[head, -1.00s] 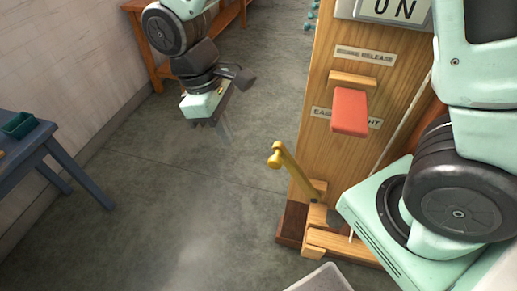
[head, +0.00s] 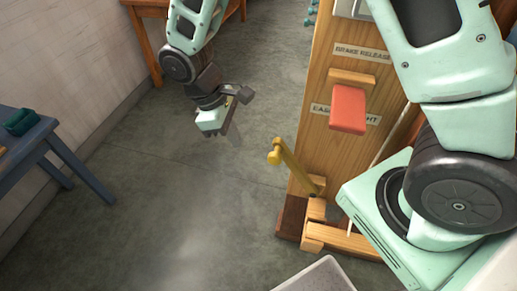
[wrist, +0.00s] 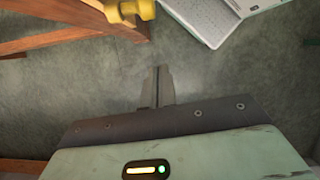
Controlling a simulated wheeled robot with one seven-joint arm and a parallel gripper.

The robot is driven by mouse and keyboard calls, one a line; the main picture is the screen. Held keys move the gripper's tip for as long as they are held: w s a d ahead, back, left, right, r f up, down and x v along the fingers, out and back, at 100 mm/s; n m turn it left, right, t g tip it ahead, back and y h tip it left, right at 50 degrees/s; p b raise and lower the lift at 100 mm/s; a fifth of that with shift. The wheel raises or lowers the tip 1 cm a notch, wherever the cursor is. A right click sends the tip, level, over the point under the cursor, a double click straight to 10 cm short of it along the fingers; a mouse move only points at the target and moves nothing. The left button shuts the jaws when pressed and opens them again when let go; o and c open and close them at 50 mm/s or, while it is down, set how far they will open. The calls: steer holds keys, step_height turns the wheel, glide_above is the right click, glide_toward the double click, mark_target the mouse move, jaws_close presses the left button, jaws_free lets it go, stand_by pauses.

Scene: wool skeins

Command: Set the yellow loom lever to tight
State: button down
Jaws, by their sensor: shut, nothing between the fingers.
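The yellow lever (head: 296,171) rises from a wooden block at the foot of the loom's side panel and tilts up to the left, ending in a round knob. Its knob also shows at the top of the wrist view (wrist: 125,10). My gripper (head: 233,135) is in the air to the left of and a little above the knob, apart from it. In the wrist view its fingers (wrist: 157,88) are together and empty, with the knob beyond them. A label (head: 325,110) on the panel is partly covered by a red block (head: 348,108).
The wooden loom panel (head: 318,145) carries a label reading BRAKE RELEASE (head: 363,53). A blue table (head: 40,140) stands at the left and an orange-brown wooden table (head: 150,50) at the back. A pale tray edge (head: 315,277) is at the bottom. Floor between is clear.

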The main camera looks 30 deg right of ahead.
steer(key=s+d+f+p, duration=0.1)
steer(key=s+d+f, duration=0.2)
steer(key=d+f, duration=0.1)
steer(key=shift+s+d+p, duration=0.2)
steer(key=shift+s+p, duration=0.1)
steer(key=shift+s, duration=0.05)
